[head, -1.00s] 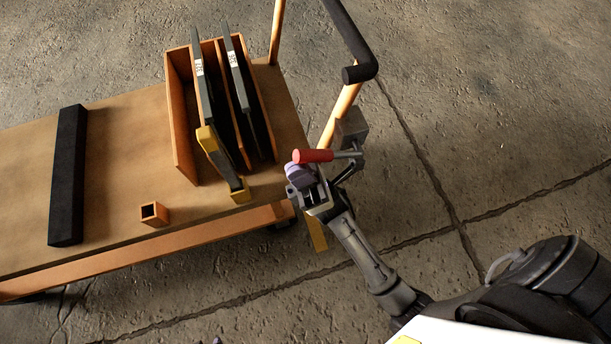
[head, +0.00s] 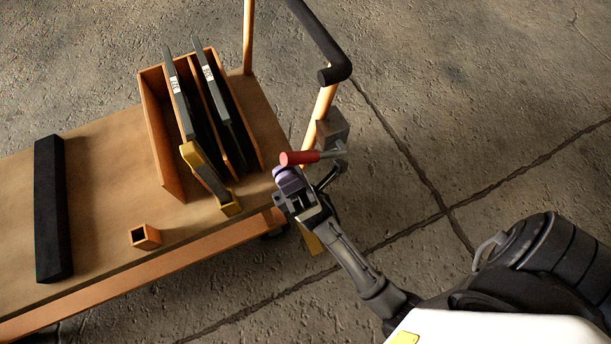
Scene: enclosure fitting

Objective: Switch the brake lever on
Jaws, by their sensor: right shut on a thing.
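The brake lever has a red handle grip (head: 299,158) on a grey metal rod. It is mounted by a grey block (head: 332,128) on the orange upright at the cart's right end. The lever lies roughly level, its red end pointing left toward the deck. My right gripper (head: 287,172), with purple fingertips, is shut on the red grip near its left end, from the near side. The fingers partly overlap the grip, so the exact contact is hidden. My left gripper is not in view.
The cart deck (head: 100,155) carries an orange rack (head: 155,130) with dark panels, one with yellow ends, a small orange square holder (head: 145,237) and a long black bar (head: 52,210). A black push handle (head: 325,42) rises above the lever. Floor to the right is clear.

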